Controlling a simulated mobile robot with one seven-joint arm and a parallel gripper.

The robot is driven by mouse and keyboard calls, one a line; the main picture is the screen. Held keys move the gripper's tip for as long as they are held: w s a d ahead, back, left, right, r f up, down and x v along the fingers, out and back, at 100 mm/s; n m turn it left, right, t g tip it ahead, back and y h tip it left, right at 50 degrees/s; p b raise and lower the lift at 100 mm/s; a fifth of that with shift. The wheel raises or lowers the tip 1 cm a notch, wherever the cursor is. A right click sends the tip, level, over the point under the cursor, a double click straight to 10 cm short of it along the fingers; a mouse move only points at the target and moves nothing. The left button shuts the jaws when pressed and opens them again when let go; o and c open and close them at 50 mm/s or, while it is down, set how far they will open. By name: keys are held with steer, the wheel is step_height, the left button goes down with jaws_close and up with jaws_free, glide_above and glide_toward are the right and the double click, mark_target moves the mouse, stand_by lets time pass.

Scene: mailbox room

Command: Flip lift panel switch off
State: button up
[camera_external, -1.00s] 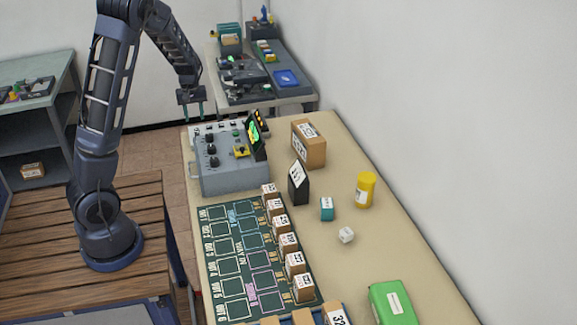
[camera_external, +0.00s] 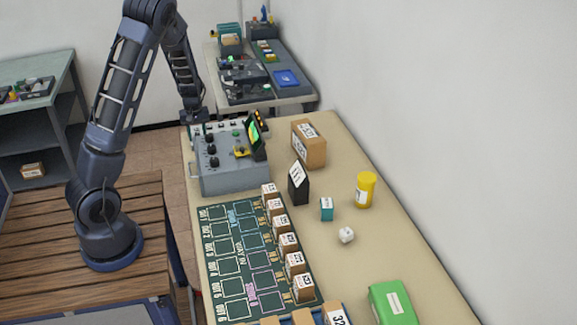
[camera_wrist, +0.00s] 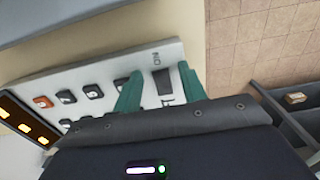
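The lift panel is a grey control box (camera_external: 232,180) with dark knobs, a yellow part and a small lit screen, at the far end of the long table. In the wrist view its pale top face (camera_wrist: 88,76) carries several buttons. A dark rocker switch (camera_wrist: 162,82) sits at the end of that face, with what looks like an ON label above it. My gripper (camera_wrist: 160,90) is over this switch, its teal fingers apart on either side. Which way the switch is tipped, and whether a finger touches it, I cannot tell. In the external view my gripper (camera_external: 195,118) is at the panel's far left corner, fingertips hard to make out.
A screen with orange lights (camera_wrist: 22,118) stands at the panel's side. A cardboard box (camera_external: 310,146), black stand (camera_external: 298,186) and yellow jar (camera_external: 365,190) are on the table. A green mat (camera_external: 235,255) with several small boxes lies nearer. A second table (camera_external: 310,101) stands behind.

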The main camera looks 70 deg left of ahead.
mark_target(197, 133)
jaws_close()
steer(key=shift+a+r+h, duration=0.1)
steer(key=shift+a+h, duration=0.1)
steer(key=shift+h, duration=0.5)
steer(key=shift+a+r+h, duration=0.1)
steer(key=shift+a+h, duration=0.1)
steer(key=shift+h, duration=0.5)
steer(key=shift+o, duration=0.4)
jaws_free()
steer(key=v, duration=1.1)
steer(key=shift+f, duration=0.15)
